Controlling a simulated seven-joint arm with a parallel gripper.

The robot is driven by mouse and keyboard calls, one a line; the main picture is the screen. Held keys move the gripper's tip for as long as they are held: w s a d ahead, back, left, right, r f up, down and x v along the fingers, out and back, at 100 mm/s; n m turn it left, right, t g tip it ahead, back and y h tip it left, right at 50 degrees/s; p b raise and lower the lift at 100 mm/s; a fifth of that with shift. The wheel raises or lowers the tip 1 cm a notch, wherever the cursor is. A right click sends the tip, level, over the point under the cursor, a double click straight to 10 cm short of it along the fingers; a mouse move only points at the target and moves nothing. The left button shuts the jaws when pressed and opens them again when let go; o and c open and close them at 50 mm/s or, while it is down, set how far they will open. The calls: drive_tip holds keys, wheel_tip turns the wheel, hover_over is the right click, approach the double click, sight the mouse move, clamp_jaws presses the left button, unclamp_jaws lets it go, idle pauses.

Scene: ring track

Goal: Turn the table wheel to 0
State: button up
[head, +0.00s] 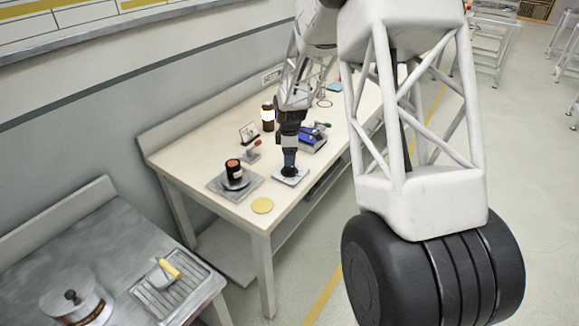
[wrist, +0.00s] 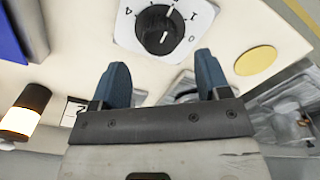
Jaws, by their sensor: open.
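The table wheel is a black round knob (wrist: 158,30) on a white square plate (wrist: 124,35) with markings around it, seen at the top of the wrist view. A 0 is readable at its lower right and a 4 at its left. White marks show on the knob, but I cannot tell for certain which number it points to. My gripper (wrist: 160,62) is open, its two blue fingers apart and nothing between them.
A yellow disc (head: 262,205) lies near the table's front edge. A grey plate with a black and red round object (head: 233,170) is left of my gripper.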

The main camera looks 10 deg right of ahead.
sight(290, 168)
drive_tip(key=shift+f, duration=2.8)
drive_tip(key=c, duration=0.9)
drive_tip(key=shift+c, duration=0.2)
